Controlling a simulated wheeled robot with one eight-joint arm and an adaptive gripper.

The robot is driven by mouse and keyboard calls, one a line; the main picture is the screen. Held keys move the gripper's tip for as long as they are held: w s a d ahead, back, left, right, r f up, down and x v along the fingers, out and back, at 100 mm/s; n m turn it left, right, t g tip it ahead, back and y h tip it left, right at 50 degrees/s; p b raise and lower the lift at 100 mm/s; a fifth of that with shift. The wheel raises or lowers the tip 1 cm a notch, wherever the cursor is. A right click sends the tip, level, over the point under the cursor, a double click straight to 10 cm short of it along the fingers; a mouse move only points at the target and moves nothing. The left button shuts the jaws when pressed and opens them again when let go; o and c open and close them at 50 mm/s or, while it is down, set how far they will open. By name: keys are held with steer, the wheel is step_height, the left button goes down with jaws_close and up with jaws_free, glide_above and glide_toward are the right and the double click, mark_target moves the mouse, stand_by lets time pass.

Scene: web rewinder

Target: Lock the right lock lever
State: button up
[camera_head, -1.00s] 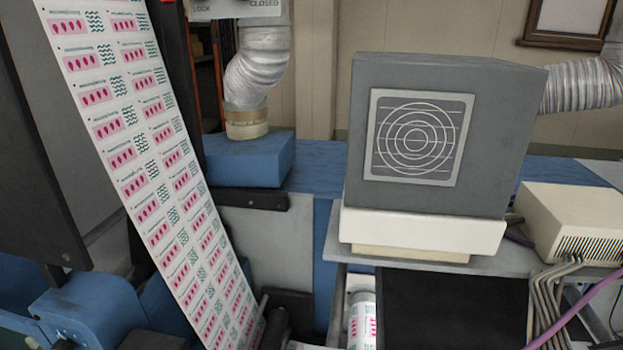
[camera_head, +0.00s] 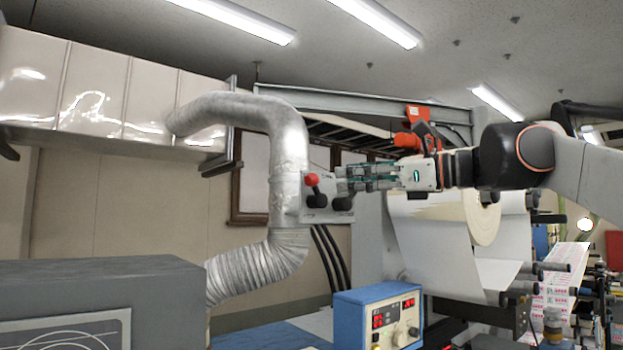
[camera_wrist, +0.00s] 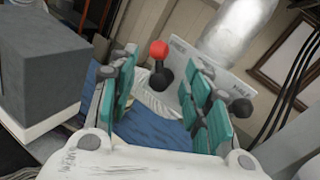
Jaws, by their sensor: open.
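A pale control panel (camera_head: 327,213) stands beside the silver duct. It carries a red knob (camera_head: 312,180) above a black knob (camera_head: 318,201), and a second black knob (camera_head: 342,203) to their right. In the wrist view, the red knob (camera_wrist: 159,50) and black knob (camera_wrist: 165,75) show between the fingers. The other black knob (camera_wrist: 240,108) shows outside the right finger. My gripper (camera_head: 346,180) is open and empty, its fingertips close to the panel from the right; I cannot tell whether they touch it. The panel's lettering is unreadable, so lock positions are unclear.
The silver duct (camera_head: 283,150) runs just left of the panel. A grey box (camera_head: 100,285) stands at lower left and a blue control box (camera_head: 345,307) below. A large white roll (camera_head: 440,222) lies below my arm. Dark cables (camera_head: 328,258) hang beneath the panel.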

mark_target(318, 180)
steer(key=p+x, duration=0.1)
steer(key=x, duration=0.7)
jaws_close()
